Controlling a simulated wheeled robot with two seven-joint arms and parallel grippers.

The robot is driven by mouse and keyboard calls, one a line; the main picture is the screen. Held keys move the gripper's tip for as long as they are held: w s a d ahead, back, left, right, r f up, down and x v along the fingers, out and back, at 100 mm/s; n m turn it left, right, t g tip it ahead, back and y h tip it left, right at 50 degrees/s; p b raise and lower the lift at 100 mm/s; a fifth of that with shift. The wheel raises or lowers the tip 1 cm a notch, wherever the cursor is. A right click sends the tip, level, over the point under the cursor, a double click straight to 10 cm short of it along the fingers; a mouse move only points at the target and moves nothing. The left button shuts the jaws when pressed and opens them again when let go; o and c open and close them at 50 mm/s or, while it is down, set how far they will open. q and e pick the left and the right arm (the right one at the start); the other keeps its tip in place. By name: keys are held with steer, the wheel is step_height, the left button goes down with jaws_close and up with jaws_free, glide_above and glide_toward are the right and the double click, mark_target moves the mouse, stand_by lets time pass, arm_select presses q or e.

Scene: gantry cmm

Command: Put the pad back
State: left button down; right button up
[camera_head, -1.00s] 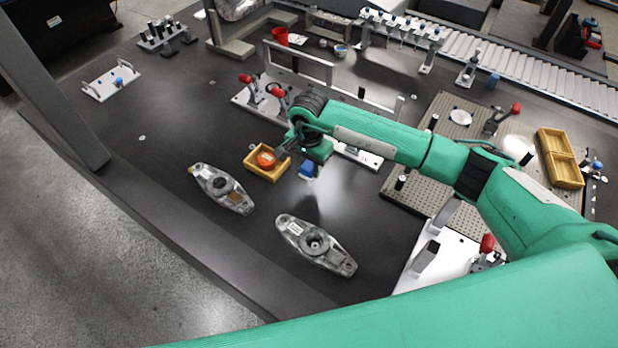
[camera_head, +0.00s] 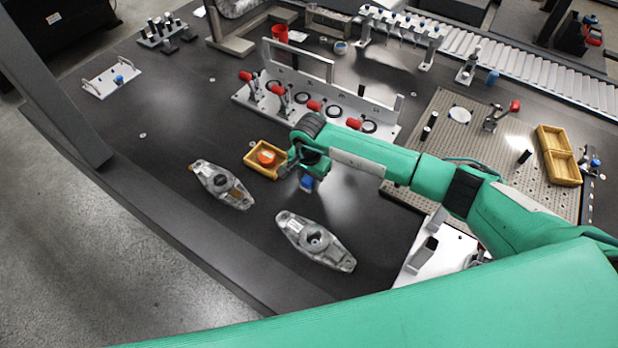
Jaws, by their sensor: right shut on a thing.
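My right gripper (camera_head: 302,176) hangs over the dark table just right of a small yellow tray (camera_head: 250,162). A small blue piece, seemingly the pad (camera_head: 307,184), shows at its jaws and has travelled with it. The gripper is shut on it, though the wrist hides most of the jaws. The tray holds an orange round object (camera_head: 267,157). The pad is apart from the tray in the picture; its height over the table is hard to tell. My left gripper is not in view.
Two grey metal castings (camera_head: 221,185) (camera_head: 315,241) lie in front. A fixture with red-handled clamps (camera_head: 330,85) stands behind. A perforated plate (camera_head: 470,150) and a two-part yellow tray (camera_head: 559,155) are at right. The table left of the castings is clear.

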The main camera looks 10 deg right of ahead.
mark_target(309, 178)
steer(key=o, duration=0.7)
steer(key=shift+o, duration=0.9)
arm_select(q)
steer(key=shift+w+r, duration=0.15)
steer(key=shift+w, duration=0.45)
arm_select(e)
steer(key=shift+r+p, duration=0.2)
steer(key=shift+p, duration=0.1)
step_height(309, 178, up, 4)
steer(key=shift+r+b, duration=0.15)
steer(key=shift+b, duration=0.3)
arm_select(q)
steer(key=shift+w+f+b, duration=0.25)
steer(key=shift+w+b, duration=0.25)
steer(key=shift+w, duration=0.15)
arm_select(e)
step_height(309, 178, up, 8)
steer(key=shift+f, duration=0.2)
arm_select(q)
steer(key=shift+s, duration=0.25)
